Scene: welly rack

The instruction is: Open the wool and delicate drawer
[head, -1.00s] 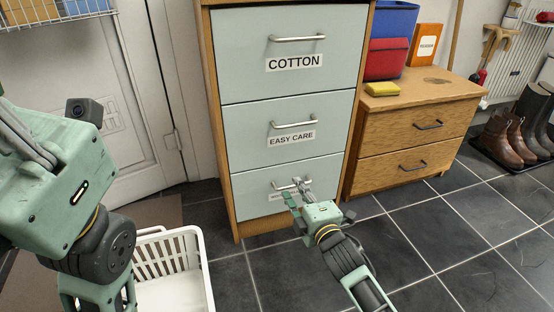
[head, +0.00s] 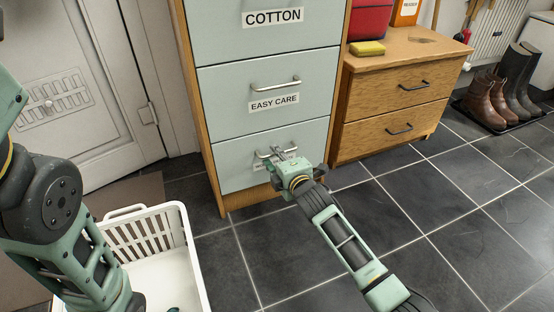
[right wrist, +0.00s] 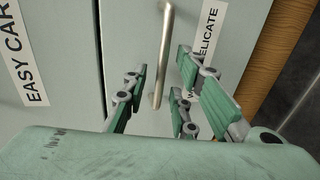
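The wool and delicate drawer (head: 228,168) is the lowest pale green drawer of the tall wooden unit. Its front looks flush with the unit. Its metal bar handle (right wrist: 162,60) runs upright in the right wrist view. A label ending in "ELICATE" (right wrist: 207,40) is partly covered by my fingers. My right gripper (head: 277,154) is at this handle in the head view. In the right wrist view its fingers (right wrist: 160,95) are spread, with the handle in the gap between them. I see no finger closed on the bar. My left arm shows at the left, but its gripper is out of view.
The easy care drawer (head: 230,98) and cotton drawer (head: 215,25) are above, both shut. A white laundry basket (head: 178,230) stands left, near my left arm. A low wooden cabinet (head: 365,145) stands right. Boots (head: 490,97) are far right. Tiled floor (head: 390,225) is clear in front.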

